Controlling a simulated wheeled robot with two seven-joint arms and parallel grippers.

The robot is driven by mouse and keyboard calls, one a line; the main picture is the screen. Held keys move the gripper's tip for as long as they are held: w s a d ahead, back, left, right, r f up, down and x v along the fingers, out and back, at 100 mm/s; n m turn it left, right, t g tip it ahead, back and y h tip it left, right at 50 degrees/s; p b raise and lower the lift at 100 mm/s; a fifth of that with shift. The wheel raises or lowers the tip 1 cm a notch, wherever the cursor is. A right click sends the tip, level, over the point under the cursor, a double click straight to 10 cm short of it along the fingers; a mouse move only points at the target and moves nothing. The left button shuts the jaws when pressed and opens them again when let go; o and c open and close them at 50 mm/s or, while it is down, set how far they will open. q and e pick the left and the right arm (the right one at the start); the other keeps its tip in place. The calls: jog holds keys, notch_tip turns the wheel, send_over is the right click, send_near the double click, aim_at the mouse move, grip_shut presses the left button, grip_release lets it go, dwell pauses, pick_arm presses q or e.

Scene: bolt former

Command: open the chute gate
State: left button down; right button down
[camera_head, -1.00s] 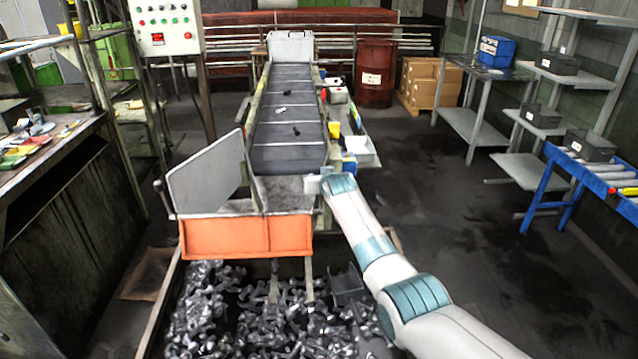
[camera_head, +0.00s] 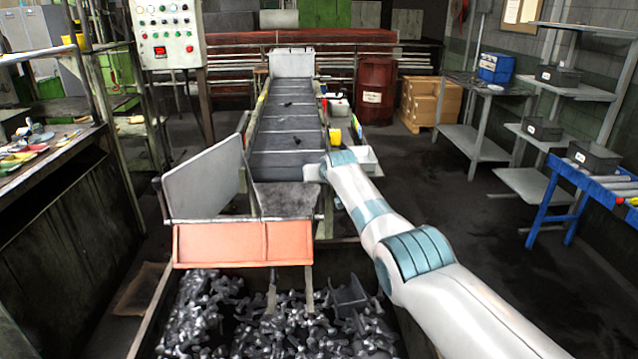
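The chute (camera_head: 285,200) stands at the near end of the conveyor. An orange panel, which looks like the chute gate (camera_head: 243,243), spans its front edge above the bin of bolts. A flat grey side plate (camera_head: 203,181) stands at the chute's left. My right arm comes in from the lower right, and my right gripper (camera_head: 313,172) is at the chute's right edge, above and behind the orange panel. Its fingers are small and partly hidden by my wrist, so I cannot tell whether they are open or touch anything. My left gripper is not in view.
A bin full of grey bolts (camera_head: 230,318) lies under the chute. The conveyor belt (camera_head: 288,128) runs back with a few dark parts. A control box (camera_head: 165,35) stands at the back left, a workbench (camera_head: 60,160) at left. The floor (camera_head: 440,200) at right is clear.

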jog(key=shift+a, duration=0.1)
jog(key=c, duration=1.6)
grip_release()
jog(key=shift+o, duration=0.2)
jog(key=shift+s, duration=0.1)
jog(key=shift+p+v, duration=0.6)
jog(key=shift+v, duration=0.7)
jog(key=b+v, duration=0.3)
jog(key=v, duration=1.1)
jog(key=shift+s+r, duration=0.2)
